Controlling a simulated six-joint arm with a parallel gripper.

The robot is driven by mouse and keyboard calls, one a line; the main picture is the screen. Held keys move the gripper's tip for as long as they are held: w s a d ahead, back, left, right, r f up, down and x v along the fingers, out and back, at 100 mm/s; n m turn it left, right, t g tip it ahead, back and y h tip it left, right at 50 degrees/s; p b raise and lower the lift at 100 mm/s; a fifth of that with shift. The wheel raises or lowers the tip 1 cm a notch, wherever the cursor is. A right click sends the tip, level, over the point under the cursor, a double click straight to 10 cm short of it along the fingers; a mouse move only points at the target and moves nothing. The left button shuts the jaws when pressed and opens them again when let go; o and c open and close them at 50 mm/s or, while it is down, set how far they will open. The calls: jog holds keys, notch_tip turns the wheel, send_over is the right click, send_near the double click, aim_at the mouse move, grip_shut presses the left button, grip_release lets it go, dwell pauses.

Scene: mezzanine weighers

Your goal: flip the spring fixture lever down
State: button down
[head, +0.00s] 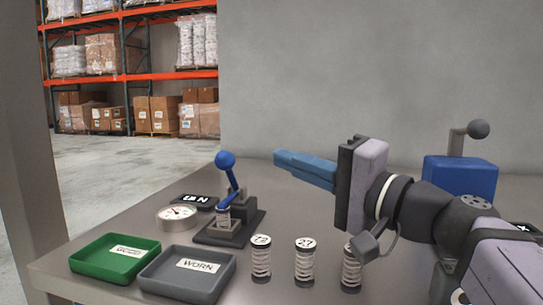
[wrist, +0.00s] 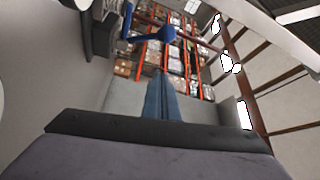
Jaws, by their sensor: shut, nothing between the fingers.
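The spring fixture (head: 240,232) has a dark base and stands left of centre on the table. A spring (head: 224,217) appears to sit in the fixture, partly hidden by a blue arm. My gripper (head: 276,157) is shut and empty, its blue fingers pointing left. The fingertips are in the air right of the knob, apart from it. In the wrist view, the shut fingers (wrist: 160,82) point up, and a blue part (wrist: 164,33), apparently the lever's knob, shows beyond them.
A round dial gauge (head: 178,217) and a black label (head: 193,201) stand left of the fixture. A green tray (head: 85,268) and a grey WORN tray (head: 170,286) lie in front. Several numbered springs (head: 304,262) stand in a row. A blue box (head: 470,176) with a ball-ended handle stands at right.

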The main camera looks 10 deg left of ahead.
jog(key=shift+v, duration=1.2)
